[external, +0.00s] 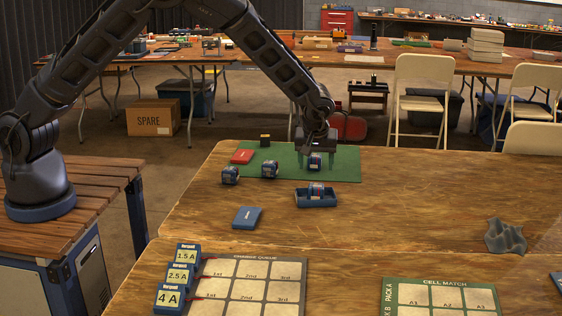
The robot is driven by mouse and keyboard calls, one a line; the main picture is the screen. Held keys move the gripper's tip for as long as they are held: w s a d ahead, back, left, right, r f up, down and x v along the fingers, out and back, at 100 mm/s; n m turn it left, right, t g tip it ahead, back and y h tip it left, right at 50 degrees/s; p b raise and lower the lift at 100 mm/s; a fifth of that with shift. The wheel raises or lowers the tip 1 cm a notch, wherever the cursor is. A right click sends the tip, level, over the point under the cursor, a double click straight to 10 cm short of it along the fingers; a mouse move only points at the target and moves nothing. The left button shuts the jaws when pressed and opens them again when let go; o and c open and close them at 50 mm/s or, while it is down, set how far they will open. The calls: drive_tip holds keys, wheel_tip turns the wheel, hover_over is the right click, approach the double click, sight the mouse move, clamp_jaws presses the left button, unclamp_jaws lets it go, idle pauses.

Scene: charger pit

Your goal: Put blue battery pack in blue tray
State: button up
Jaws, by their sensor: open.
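The blue tray (331,200) sits on the wooden table just in front of the green mat, with a dark blue battery pack (316,188) standing in it. Another blue battery pack (315,163) stands on the mat, directly behind the tray. My gripper (317,157) is open and points down over that pack, its fingers seeming to be on either side of it; whether they touch it I cannot tell. Two more similar packs stand to the left, one (270,169) at the mat's front edge and one (230,175) at its left front corner.
A red box (243,157) and a small black-and-yellow block (265,140) lie on the green mat (347,165). A flat blue box (247,217) lies left of the tray.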

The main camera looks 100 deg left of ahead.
drive_tip(key=s+d+r+m+t+h, duration=0.1)
drive_tip(key=s+d+r+m, duration=0.2)
drive_tip(key=s+d+r, duration=0.45)
drive_tip(key=s+d+r+m+t+h, duration=0.15)
drive_tip(key=s+d+r, duration=0.35)
drive_tip(key=r, duration=0.6)
drive_tip(key=s+d+r+m+h, duration=0.2)
drive_tip(key=s+d+r+m, duration=0.3)
drive_tip(key=r, duration=0.4)
drive_tip(key=s+d+r+m, duration=0.2)
drive_tip(key=s+d, duration=0.2)
drive_tip(key=s, duration=0.5)
drive_tip(key=s+d+r+m+t, duration=0.1)
drive_tip(key=s+d+r+m, duration=0.1)
drive_tip(key=s, duration=0.8)
drive_tip(key=s+d+r+m+t, duration=0.1)
drive_tip(key=s+d+m, duration=0.3)
drive_tip(key=s, duration=0.5)
drive_tip(key=shift+s+d+r, duration=0.35)
drive_tip(key=shift+d+r, duration=0.3)
drive_tip(key=shift+d, duration=0.45)
